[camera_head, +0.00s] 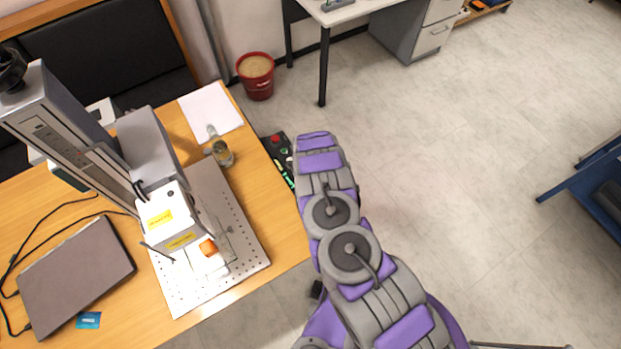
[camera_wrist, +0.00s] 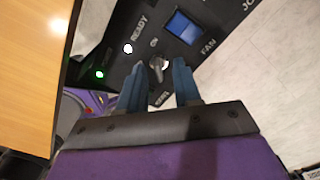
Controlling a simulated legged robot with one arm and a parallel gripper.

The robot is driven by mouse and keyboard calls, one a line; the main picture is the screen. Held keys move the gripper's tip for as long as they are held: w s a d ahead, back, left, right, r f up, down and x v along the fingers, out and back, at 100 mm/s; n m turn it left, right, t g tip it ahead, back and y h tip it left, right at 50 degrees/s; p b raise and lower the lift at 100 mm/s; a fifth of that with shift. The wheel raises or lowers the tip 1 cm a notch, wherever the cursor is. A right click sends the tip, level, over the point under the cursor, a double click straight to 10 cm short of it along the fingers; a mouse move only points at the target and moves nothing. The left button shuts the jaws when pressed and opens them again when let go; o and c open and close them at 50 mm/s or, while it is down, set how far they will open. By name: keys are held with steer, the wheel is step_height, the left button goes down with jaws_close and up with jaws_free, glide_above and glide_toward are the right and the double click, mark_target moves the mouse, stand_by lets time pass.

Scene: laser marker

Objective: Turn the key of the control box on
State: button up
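The black control box (camera_head: 276,147) is at the side of the wooden table in the head view, partly hidden by my arm. Its panel (camera_wrist: 140,32) fills the upper middle of the wrist view, with READY and FAN labels. The silver key (camera_wrist: 157,66) sits in its lock below a small round symbol. My gripper (camera_wrist: 159,69) is open, with its two blue fingers on either side of the key. A gap shows between the key and each finger; depth contact cannot be told. The gripper is hidden behind my arm in the head view.
The wooden table (camera_head: 279,238) holds the laser marker (camera_head: 162,212), its perforated plate (camera_head: 249,255), a glass jar (camera_head: 222,153) and a laptop (camera_head: 77,277). Open floor lies to the right.

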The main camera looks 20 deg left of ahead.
step_height(320, 180, up, 17)
steer(key=p, duration=0.2)
steer(key=shift+a+p, duration=0.2)
steer(key=shift+p, duration=0.1)
steer(key=shift+f, duration=0.1)
stand_by(0.4)
steer(key=s+d+r+n+g+y+b, duration=0.1)
steer(key=s+d+r+n+b, duration=0.15)
steer(key=r, duration=0.55)
steer(key=s+d+r+n+b, duration=0.2)
steer(key=d+r+n, duration=0.2)
steer(key=r, duration=0.4)
steer(key=s+d+r+n+g+y+b, duration=0.1)
steer(key=s+d+r+n+b, duration=0.2)
steer(key=r, duration=0.6)
steer(key=s+d+r+n+h+b, duration=0.1)
steer(key=s+d+r+n+b, duration=0.35)
steer(key=s+d, duration=0.75)
steer(key=s+d+n+h+b, duration=0.1)
steer(key=s+d+n, duration=0.2)
steer(key=s+d, duration=0.7)
steer(key=s, duration=0.3)
steer(key=shift+s+r, duration=0.25)
steer(key=shift+s, duration=0.15)
